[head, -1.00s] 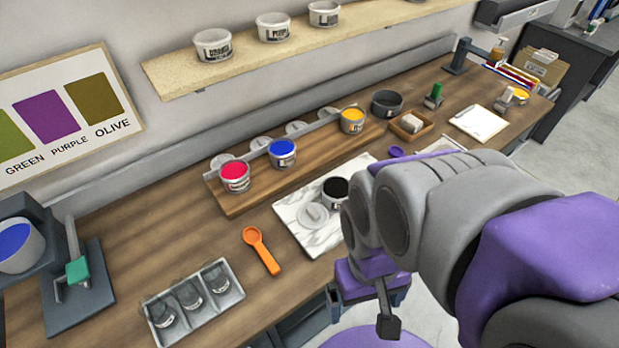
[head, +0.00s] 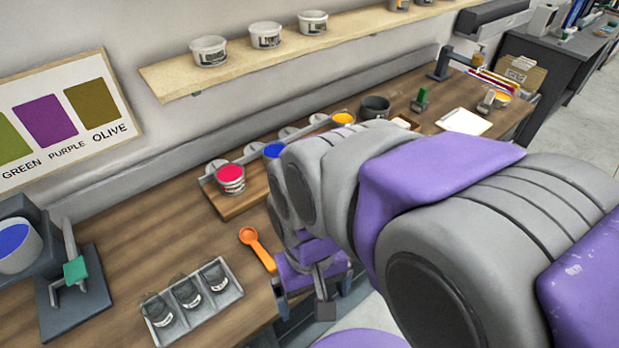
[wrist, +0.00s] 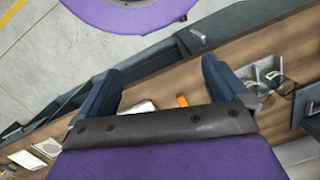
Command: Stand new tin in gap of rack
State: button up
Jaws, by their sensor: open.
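The wooden rack (head: 232,208) stands at the back of the bench. A tin of red ink (head: 230,179) and a tin of blue ink (head: 273,151) stand on its left part, and a tin of yellow ink (head: 343,119) at its right end. My arm hides the rack's front between blue and yellow. Which tin is the new one is not clear; the black-ink tin seen earlier on the marble slab is hidden behind my arm. My gripper (head: 315,298) is low at the bench's front edge, right of the orange scoop. In the wrist view, its fingers (wrist: 162,68) are apart and empty.
A tray of glass jars (head: 228,299) and an orange scoop (head: 254,242) lie at the front left. A shelf (head: 172,84) holds several tins above.

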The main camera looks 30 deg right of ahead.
jog(key=w+d+m+t+y, duration=0.1)
jog(key=w+d+m, duration=0.45)
jog(key=w, duration=0.45)
jog(key=w+d+m+t+y, duration=0.15)
jog(key=w+d+m, duration=0.25)
jog(key=w+m, duration=0.45)
jog(key=w+d+f+m+t, duration=0.1)
jog(key=w+d+f+m, duration=0.15)
jog(key=d, duration=0.45)
jog(key=w+d+f+m, duration=0.1)
jog(key=w+d+m, duration=0.3)
jog(key=d, duration=0.3)
jog(key=w+d+f+m+t, duration=0.1)
jog(key=w+d+f+m, duration=0.15)
jog(key=d, duration=0.45)
jog(key=shift+m+y, duration=0.4)
jog(key=shift+y, duration=0.05)
jog(key=b+x, duration=0.1)
jog(key=x, duration=0.2)
jog(key=b+x, duration=0.1)
jog(key=x, duration=0.3)
jog(key=b+x, duration=0.1)
jog(key=x, duration=0.3)
jog(key=shift+w+a, duration=0.2)
jog(key=shift+w, duration=0.2)
jog(key=shift+b+x, duration=1)
jog(key=shift+x, duration=1.95)
jog(key=shift+w+d, duration=0.1)
jog(key=shift+d, duration=0.05)
jog(key=shift+c, duration=0.3)
